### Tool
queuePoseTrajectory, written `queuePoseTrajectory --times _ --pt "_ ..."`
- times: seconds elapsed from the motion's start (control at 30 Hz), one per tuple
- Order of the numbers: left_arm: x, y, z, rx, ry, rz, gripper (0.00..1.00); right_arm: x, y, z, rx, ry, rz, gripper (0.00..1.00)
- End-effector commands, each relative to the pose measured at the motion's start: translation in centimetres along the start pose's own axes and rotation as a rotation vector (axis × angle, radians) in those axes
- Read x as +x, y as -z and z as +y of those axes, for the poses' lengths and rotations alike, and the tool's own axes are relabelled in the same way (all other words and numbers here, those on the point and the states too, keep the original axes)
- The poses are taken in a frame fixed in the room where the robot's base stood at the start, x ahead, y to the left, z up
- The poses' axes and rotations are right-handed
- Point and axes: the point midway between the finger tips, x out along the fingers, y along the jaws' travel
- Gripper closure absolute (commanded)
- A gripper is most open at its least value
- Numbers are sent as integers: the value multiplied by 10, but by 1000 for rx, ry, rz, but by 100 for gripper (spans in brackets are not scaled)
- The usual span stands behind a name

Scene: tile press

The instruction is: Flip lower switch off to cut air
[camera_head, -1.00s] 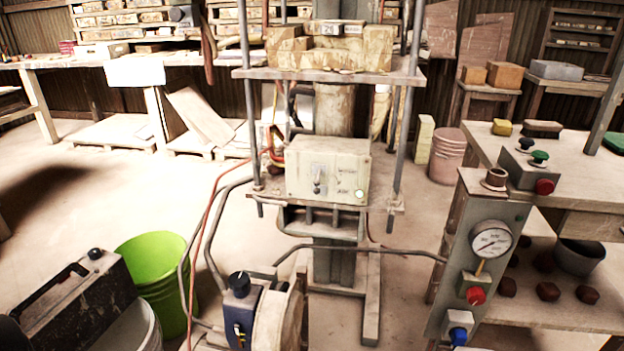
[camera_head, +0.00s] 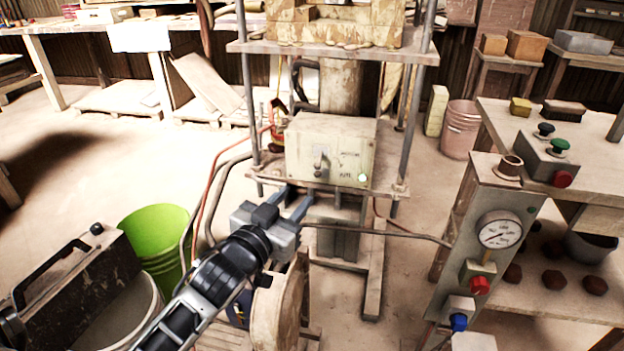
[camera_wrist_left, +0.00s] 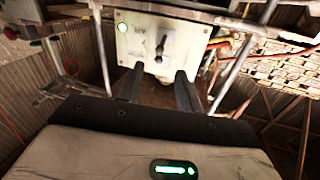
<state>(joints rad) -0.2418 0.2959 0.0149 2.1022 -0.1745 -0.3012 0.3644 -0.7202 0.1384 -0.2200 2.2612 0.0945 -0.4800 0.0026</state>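The pale control box (camera_head: 348,150) is on the press frame below the shelf. My left gripper (camera_head: 293,199) is just below the box front. Its two fingers are apart and empty; in the wrist view the left gripper (camera_wrist_left: 159,74) points towards the lever, with no contact visible. My right gripper is not in view.
Press posts (camera_head: 247,110) stand beside the box. Red and grey hoses run down its left side. A gauge panel (camera_head: 470,250) and a workbench (camera_head: 590,175) are at right. A green bucket (camera_head: 155,235) and a dark toolbox (camera_head: 85,280) are at lower left.

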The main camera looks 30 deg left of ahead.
Motion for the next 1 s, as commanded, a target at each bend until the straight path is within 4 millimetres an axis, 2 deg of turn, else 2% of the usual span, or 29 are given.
queuePoseTrajectory --times 0.03,0.2,0.4,0.53,0.8,0.83,0.93,0.97,1.0 --pt "13 1 0 1 0 3 65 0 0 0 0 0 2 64" --pt "47 0 0 1 0 2 65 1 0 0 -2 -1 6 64" --pt "72 0 0 0 0 0 65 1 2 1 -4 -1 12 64" --pt "79 0 0 0 -1 -1 65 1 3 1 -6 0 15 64" --pt "80 -1 1 0 -1 -2 65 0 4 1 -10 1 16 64" --pt "80 -1 1 0 -1 -2 67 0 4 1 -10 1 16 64" --pt "80 -1 1 0 -1 -2 95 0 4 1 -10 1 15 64" --pt "80 -1 1 0 -1 -2 100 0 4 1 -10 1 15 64" --pt "80 -1 1 0 -1 -2 100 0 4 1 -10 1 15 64"
